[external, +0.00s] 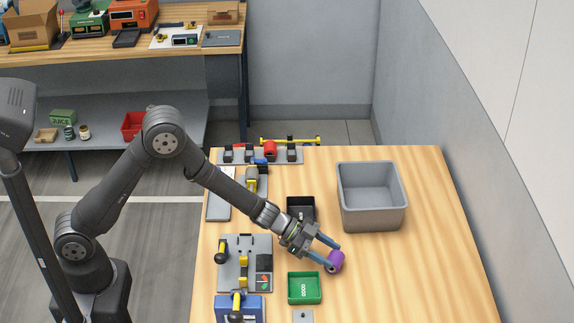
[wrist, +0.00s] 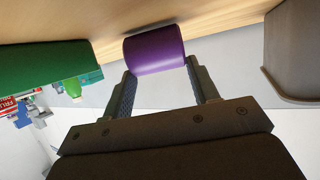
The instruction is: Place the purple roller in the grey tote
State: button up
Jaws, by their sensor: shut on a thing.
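The purple roller (external: 336,259) is a short cylinder held between the fingertips of my gripper (external: 329,255). In the wrist view the roller (wrist: 154,50) sits between the two fingers of my gripper (wrist: 160,76). I cannot tell whether it is clear of the table. The grey tote (external: 400,214) stands upright on the table, up and to the right of my gripper, and looks empty. In the wrist view part of the tote (wrist: 292,60) shows at the right edge, apart from the roller.
A green tray (external: 304,301) lies just below and left of my gripper. A black bin (external: 301,203) stands beside my forearm. Grey fixtures with yellow handles (external: 230,270) fill the table's left side. The table right of my gripper (external: 420,275) is clear, with a wall beyond.

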jog(key=shift+f, duration=0.1)
jog(key=o, duration=1.2)
jog(key=shift+r, duration=0.2)
jog(key=shift+o, duration=0.3)
jog(key=v, duration=1.2)
